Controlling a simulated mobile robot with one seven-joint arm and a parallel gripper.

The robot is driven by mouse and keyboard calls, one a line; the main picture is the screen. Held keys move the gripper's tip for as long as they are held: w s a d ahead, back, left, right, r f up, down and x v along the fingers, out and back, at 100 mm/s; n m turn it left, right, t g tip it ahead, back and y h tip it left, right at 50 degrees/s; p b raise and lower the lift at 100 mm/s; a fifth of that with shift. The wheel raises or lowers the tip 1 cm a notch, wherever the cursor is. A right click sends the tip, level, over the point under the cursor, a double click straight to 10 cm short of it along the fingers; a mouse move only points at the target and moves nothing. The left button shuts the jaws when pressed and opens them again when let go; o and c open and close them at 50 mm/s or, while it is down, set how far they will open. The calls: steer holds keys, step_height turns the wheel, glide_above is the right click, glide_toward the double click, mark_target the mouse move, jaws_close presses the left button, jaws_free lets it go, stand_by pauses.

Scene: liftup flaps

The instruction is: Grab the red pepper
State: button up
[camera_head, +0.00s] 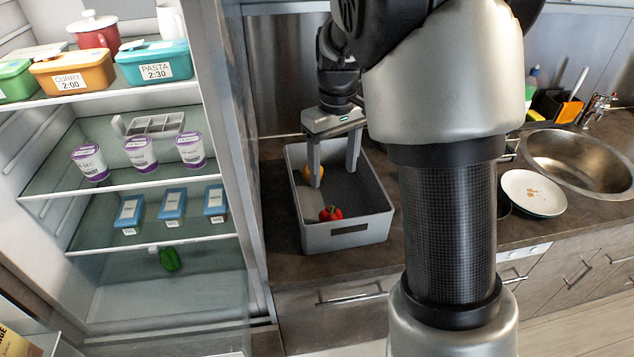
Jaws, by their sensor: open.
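The red pepper (331,213) lies on the floor of a grey bin (346,238), near the bin's front wall. A yellow-orange item (307,173), perhaps another pepper, is farther back at the bin's left side, partly hidden by a finger. My gripper (335,180) points down into the bin with its two fingers apart. Nothing shows between them. The fingers are behind and above the red pepper, apart from it in the picture. The left finger is in front of the yellow-orange item; I cannot tell whether they touch.
The bin stands on a dark counter (283,262) beside an open fridge (228,150) with labelled containers. A green pepper (169,259) lies low in the fridge. A plate (533,193) and a sink (580,160) are at right. My arm hides the counter's middle.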

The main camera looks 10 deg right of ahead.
mark_target(332, 212)
step_height(332, 212, down, 12)
steer(key=shift+f, duration=0.15)
steer(key=shift+w+f, duration=0.15)
steer(key=shift+f, duration=1.2)
steer(key=shift+w+f, duration=0.1)
steer(key=shift+f, duration=1.2)
steer(key=c, duration=1.2)
